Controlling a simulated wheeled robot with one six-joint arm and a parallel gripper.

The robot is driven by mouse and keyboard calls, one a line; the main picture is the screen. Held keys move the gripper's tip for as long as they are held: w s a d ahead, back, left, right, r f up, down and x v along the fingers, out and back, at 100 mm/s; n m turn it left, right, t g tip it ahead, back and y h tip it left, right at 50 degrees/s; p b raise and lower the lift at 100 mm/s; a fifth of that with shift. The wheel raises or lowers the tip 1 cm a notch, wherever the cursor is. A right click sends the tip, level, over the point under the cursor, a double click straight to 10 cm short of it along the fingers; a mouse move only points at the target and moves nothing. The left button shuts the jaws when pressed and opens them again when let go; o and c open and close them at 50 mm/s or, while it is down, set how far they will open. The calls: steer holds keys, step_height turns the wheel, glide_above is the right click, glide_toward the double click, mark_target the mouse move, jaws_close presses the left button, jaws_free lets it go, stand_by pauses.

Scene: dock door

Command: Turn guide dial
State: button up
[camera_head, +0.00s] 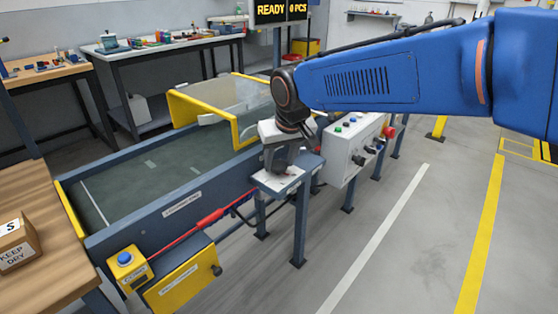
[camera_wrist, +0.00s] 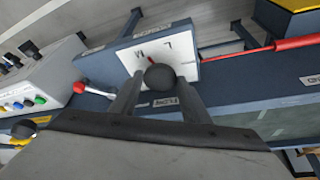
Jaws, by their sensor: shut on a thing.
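The guide dial is a black round knob (camera_wrist: 160,77) on a white plate (camera_wrist: 185,50) marked with the letters L and M. A small red pointer mark shows at the knob's far edge, between the letters. My gripper (camera_wrist: 159,86) has one finger on each side of the knob and is shut on it. In the head view, my gripper (camera_head: 283,163) points down over the white plate (camera_head: 268,181) on a stand at the conveyor's side. There the knob is hidden by my gripper.
A red-handled lever (camera_wrist: 92,88) sits beside the plate, near a grey control box (camera_head: 352,148) with buttons and knobs. A red cable (camera_head: 215,216) runs along the conveyor (camera_head: 180,212). A yellow guard (camera_head: 235,128) stands over the belt. Floor at the right is clear.

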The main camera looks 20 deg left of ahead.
steer(key=shift+w+d+n+g+y, duration=0.1)
steer(key=shift+n+g+y, duration=0.25)
steer(key=shift+n, duration=0.75)
steer(key=o, duration=1)
steer(key=shift+o, duration=0.2)
steer(key=shift+r, duration=0.1)
steer(key=v, duration=1.7)
steer(key=shift+d, duration=0.1)
